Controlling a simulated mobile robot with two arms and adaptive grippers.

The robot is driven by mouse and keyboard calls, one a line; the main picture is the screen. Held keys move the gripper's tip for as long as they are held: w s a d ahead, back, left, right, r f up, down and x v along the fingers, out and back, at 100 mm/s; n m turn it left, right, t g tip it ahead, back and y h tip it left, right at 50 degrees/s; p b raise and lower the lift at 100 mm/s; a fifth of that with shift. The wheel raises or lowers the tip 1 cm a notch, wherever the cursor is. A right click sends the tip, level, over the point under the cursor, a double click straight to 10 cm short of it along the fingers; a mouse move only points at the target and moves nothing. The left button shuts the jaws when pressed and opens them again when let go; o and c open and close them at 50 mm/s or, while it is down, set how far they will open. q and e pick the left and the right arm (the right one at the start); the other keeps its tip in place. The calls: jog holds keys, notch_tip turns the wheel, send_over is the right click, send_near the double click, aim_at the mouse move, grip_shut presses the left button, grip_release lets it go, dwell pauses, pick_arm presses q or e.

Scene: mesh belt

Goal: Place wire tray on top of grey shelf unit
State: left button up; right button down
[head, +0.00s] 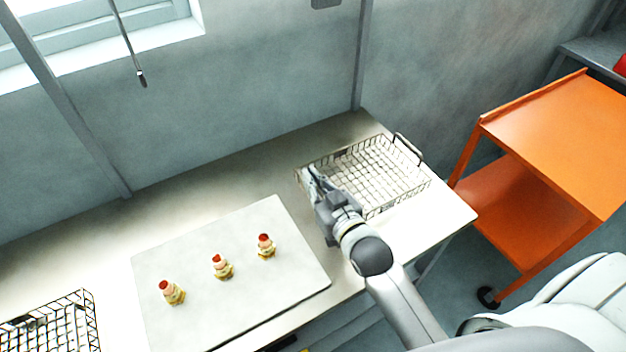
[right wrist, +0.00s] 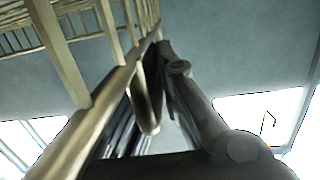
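In the head view, the wire tray (head: 392,196) lies on the right end of the table, with a raised dark handle at its far right end. My right gripper (head: 313,178) is at its left end, fingertips close together at the rim. In the right wrist view, the tray's tan wires (right wrist: 62,55) pass close along the left, and a thin tan loop sits between the converging fingers of my right gripper (right wrist: 160,50). The fingers look shut on this end of the tray. My left gripper is out of view.
A pale board (head: 235,300) with several red-topped brass fittings (head: 222,267) lies left of my right arm. Another wire tray (head: 50,325) is at the lower left. An orange cart (head: 560,130) stands right of the table (head: 200,200). A wall closes the back.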

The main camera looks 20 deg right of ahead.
jog(key=shift+f, duration=0.3)
jog(key=c, duration=2.1)
grip_release()
jog(key=shift+f, duration=0.15)
jog(key=o, duration=0.5)
jog(key=shift+c, duration=0.2)
jog(key=shift+r, duration=0.2)
jog(key=s+d+r+b, duration=0.1)
jog(key=s+r+b, duration=0.1)
jog(key=s, duration=1)
jog(key=shift+d, duration=0.1)
